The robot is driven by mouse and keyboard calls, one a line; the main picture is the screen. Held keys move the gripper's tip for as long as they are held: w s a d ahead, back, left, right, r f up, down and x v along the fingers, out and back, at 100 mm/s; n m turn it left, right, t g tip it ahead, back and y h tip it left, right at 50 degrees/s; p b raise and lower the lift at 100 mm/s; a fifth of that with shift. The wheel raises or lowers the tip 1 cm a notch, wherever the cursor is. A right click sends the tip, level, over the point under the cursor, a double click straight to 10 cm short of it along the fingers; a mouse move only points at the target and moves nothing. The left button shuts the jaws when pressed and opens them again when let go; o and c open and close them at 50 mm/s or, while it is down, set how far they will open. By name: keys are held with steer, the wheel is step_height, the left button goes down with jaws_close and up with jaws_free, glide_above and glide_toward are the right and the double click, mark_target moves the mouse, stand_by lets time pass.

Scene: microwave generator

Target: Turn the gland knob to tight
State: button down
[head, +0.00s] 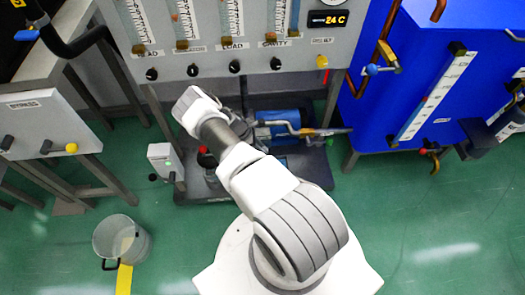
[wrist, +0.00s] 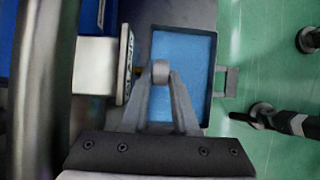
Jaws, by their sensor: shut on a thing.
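The gland knob (wrist: 160,67) is a small grey rounded piece in the middle of the wrist view. It stands beside a pale block whose edge-on label (wrist: 127,62) seems to read GLAND. My gripper (wrist: 160,82) comes up from the bottom of that view, and its two fingers close together on the knob. The fingertips cover much of the knob, and I cannot read its setting. In the head view my arm hides the gripper and the knob. A blue pump or motor (head: 282,126) shows just right of my arm, low under the panel.
A blue-bottomed tray (wrist: 186,112) lies beneath the knob. A grey panel (head: 215,62) with gauges and knobs stands above the pump. A blue tank (head: 415,60) is at right, a BYPASS box (head: 40,122) at left. A bucket (head: 122,242) stands on open green floor.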

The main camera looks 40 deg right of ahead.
steer(key=shift+w+a+f+g+h, duration=0.15)
steer(key=shift+g+h, duration=0.25)
steer(key=shift+h, duration=0.3)
steer(key=shift+w+a+f+g+h, duration=0.1)
steer(key=shift+g+h, duration=0.3)
steer(key=shift+h, duration=0.3)
steer(key=c, duration=1)
jaws_free()
steer(key=shift+o, duration=0.2)
steer(key=p+v, duration=0.3)
steer(key=v, duration=1.4)
steer(key=shift+w+a, duration=0.25)
steer(key=shift+f, duration=0.15)
